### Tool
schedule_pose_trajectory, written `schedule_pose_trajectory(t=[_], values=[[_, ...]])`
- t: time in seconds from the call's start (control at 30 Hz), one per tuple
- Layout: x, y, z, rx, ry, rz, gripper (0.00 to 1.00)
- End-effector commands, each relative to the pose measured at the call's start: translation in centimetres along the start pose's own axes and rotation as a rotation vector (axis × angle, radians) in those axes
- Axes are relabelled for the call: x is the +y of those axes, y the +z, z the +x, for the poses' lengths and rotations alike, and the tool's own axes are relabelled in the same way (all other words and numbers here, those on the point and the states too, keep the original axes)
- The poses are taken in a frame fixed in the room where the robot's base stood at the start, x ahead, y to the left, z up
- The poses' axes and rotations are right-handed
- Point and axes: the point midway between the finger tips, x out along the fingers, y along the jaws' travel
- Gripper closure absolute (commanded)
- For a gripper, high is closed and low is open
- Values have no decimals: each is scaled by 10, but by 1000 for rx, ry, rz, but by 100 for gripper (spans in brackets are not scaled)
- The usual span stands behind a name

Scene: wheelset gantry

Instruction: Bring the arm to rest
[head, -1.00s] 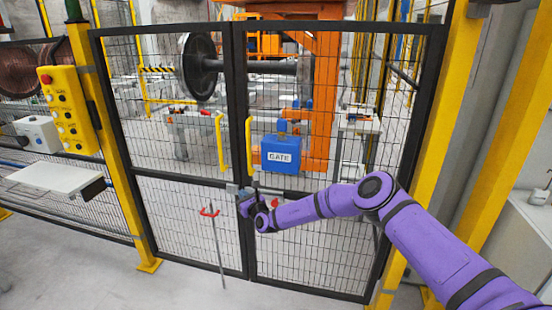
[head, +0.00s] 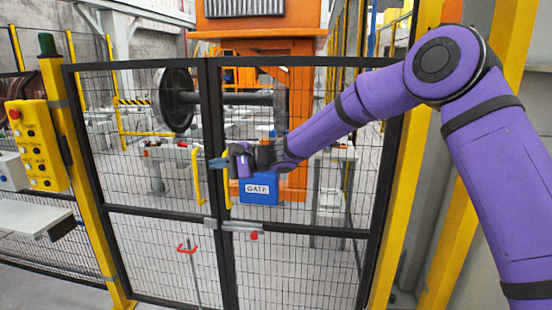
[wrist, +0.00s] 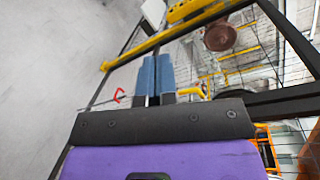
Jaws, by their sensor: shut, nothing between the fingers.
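My purple arm reaches in from the right in the head view. My gripper (head: 218,163) is at its end, in front of the mesh gate near the yellow handles. Its blue fingers (wrist: 155,76) are together and empty in the wrist view. Whether the fingertips touch the gate cannot be told. The double gate (head: 212,120) has a black frame, and its two leaves stand side by side. A latch (head: 232,226) with a red knob (head: 254,236) spans the middle bar below my gripper. A blue box marked GATE (head: 259,188) shows partly behind my wrist.
A yellow control panel (head: 36,146) stands on the left post, with a light shelf (head: 32,217) below it. A red-handled rod (head: 188,248) stands at the left leaf. A yellow post (head: 400,200) is close to my arm on the right. A wheelset (head: 177,100) is behind the mesh.

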Motion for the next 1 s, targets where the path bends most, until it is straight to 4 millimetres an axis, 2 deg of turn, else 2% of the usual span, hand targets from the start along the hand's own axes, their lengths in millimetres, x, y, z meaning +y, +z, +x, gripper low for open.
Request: schedule_pose_trajectory(t=[0.03, 0.1, 0.47, 0.77, 1.0], values=[[-5, 14, -12, 4, 42, -46, 100], [-7, 30, -30, 12, 104, -104, 100], [-3, 107, -129, 90, 423, -359, 100], [15, 166, -224, 201, 678, -515, 100], [37, 215, -302, 311, 868, -605, 100]])
